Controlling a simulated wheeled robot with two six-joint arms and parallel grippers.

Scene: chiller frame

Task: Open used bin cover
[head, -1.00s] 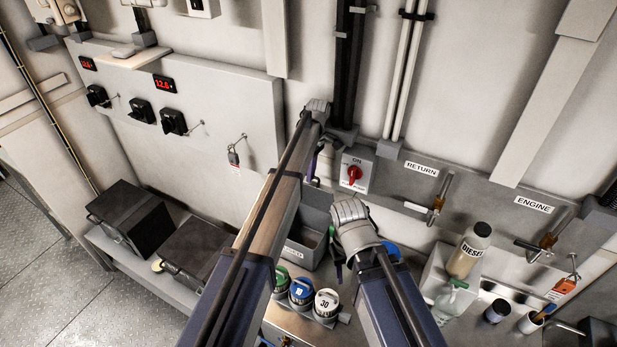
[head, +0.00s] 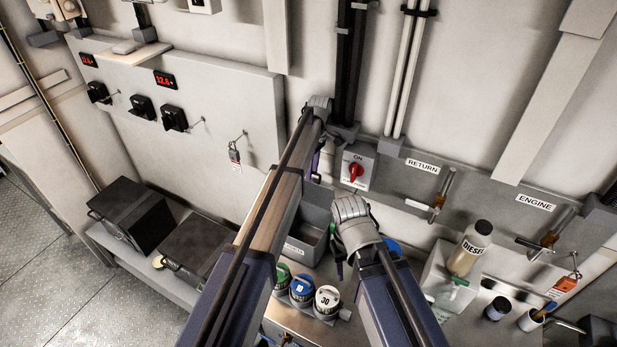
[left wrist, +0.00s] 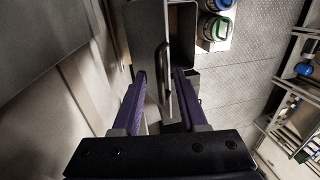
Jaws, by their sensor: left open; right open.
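The used bin (head: 306,243) is a grey box against the wall, partly hidden by my left arm. Its dark interior shows, and a grey panel that looks like its cover (head: 317,203) stands up at its back. In the left wrist view the cover (left wrist: 147,50) has a dark bar handle (left wrist: 166,72), which lies between the fingers of my open left gripper (left wrist: 160,76). I cannot tell whether they touch it. In the head view only a bit of purple finger of the left gripper (head: 315,163) shows. My right gripper (head: 338,262) is open beside the bin, mostly hidden by its wrist.
Several capped bottles (head: 302,288) stand in front of the bin. A red switch (head: 355,172) is on the wall above right. A diesel bottle (head: 468,250) and cups (head: 497,308) stand to the right. Black boxes (head: 130,215) sit at left.

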